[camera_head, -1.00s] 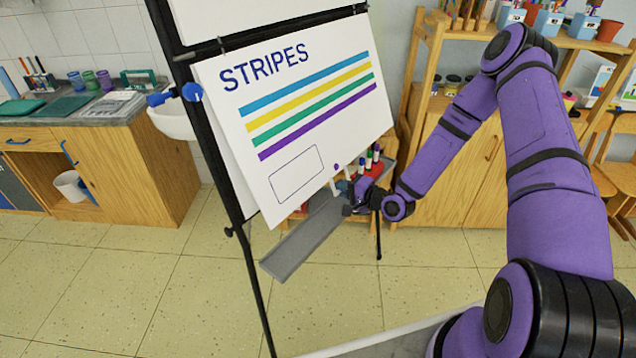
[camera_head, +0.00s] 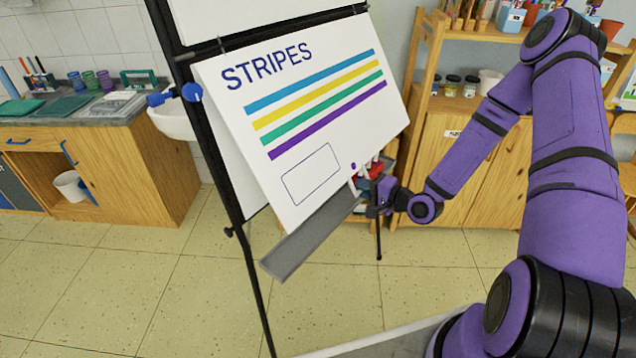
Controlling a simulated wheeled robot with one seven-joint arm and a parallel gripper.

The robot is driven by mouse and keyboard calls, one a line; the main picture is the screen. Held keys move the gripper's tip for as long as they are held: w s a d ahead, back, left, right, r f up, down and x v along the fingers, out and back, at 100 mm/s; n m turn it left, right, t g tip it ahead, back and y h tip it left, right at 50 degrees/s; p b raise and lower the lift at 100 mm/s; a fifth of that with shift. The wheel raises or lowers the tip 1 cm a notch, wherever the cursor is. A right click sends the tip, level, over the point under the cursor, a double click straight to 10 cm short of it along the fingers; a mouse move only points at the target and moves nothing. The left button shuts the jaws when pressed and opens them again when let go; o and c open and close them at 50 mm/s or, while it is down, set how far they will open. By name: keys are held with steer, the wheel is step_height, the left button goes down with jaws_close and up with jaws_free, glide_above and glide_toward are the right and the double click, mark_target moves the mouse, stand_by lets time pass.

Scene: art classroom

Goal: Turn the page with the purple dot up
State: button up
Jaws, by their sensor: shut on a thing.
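The white page headed STRIPES (camera_head: 340,120) hangs from the flip chart's top edge, with blue, yellow, green and purple stripes and an empty outlined box. The small purple dot (camera_head: 353,166) is near its lower right corner. The page's lower part stands out from the sheets behind it. My gripper (camera_head: 360,187) is at the lower right edge, just below the dot, and shut on the page. The fingertips are small and partly hidden in this view.
A grey tray (camera_head: 305,240) runs below the page. A wooden shelf (camera_head: 432,75) stands behind my arm. The floor in front is clear.

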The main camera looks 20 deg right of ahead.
steer(key=shift+s+d+r, duration=0.4)
steer(key=shift+s+r, duration=0.1)
steer(key=shift+s, duration=0.05)
jaws_close()
steer(key=shift+o, duration=0.3)
jaws_free()
steer(key=shift+s+d+r, duration=0.6)
steer(key=shift+s+r, duration=0.2)
steer(key=shift+r, duration=0.05)
steer(key=shift+s+d+r, duration=0.6)
steer(key=shift+s+r, duration=0.2)
steer(key=shift+r, duration=0.05)
steer(key=shift+s+d+r, duration=0.45)
steer(key=shift+s+r, duration=0.2)
steer(key=shift+s+d+r, duration=0.4)
steer(key=shift+s+r, duration=0.2)
steer(key=shift+s, duration=0.05)
jaws_close()
